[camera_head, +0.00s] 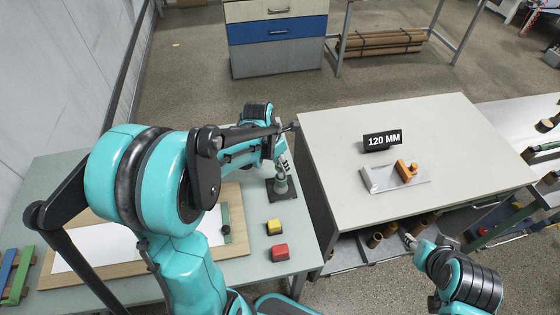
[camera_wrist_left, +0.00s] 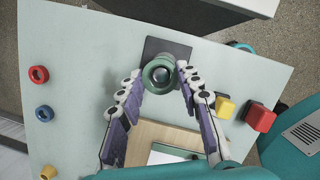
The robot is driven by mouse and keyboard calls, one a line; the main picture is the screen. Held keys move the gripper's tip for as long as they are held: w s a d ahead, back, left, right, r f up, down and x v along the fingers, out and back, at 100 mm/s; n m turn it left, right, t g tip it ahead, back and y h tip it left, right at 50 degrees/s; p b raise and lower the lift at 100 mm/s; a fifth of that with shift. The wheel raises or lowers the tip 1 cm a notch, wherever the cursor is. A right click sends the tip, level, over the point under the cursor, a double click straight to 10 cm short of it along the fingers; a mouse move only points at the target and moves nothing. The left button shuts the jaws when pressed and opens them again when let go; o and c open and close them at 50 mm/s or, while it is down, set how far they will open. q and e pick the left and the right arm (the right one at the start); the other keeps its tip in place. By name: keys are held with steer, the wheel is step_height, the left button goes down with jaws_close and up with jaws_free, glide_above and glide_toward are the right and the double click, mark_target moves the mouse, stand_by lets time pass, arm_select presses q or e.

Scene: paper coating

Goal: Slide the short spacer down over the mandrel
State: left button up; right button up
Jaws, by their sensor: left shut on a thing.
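My left gripper (camera_wrist_left: 159,74) is shut on a green ring, which I take to be the short spacer (camera_wrist_left: 149,84). In the left wrist view the fingertips flank the ring on both sides. The dark round top of the mandrel (camera_wrist_left: 152,73) shows inside the ring's opening, so the two look lined up from above. How far down the ring sits is hard to tell. In the head view my left gripper (camera_head: 282,168) is over the mandrel's dark square base (camera_head: 284,195). My right gripper (camera_head: 409,239) is low by the shelf under the right table; its jaws are too small to read.
A yellow block (camera_head: 274,226) and a red block (camera_head: 280,252) stand near the mandrel. A wooden board (camera_head: 240,238) with white paper lies left. Red (camera_wrist_left: 35,75) and blue (camera_wrist_left: 43,113) round pieces lie across the table.

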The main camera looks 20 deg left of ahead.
arm_select(q)
steer(key=shift+f+b, duration=0.7)
steer(key=shift+f, duration=0.2)
steer(key=o, duration=1.2)
steer(key=v, duration=1.2)
steer(key=shift+s, duration=0.1)
steer(key=s+d+f+m+t+b, duration=0.1)
steer(key=s+m, duration=0.3)
steer(key=m, duration=0.6)
steer(key=s+d+f+m+t+y+b, duration=0.1)
steer(key=s+d+f+m, duration=0.3)
steer(key=m, duration=0.6)
steer(key=s+d+f+m+t+b, duration=0.2)
steer(key=s+d+m+b, duration=0.1)
steer(key=m, duration=0.7)
steer(key=shift+s+d+f+m+t+b, duration=0.1)
steer(key=shift+s+f+m+t+b, duration=0.2)
steer(key=shift+s+b, duration=0.1)
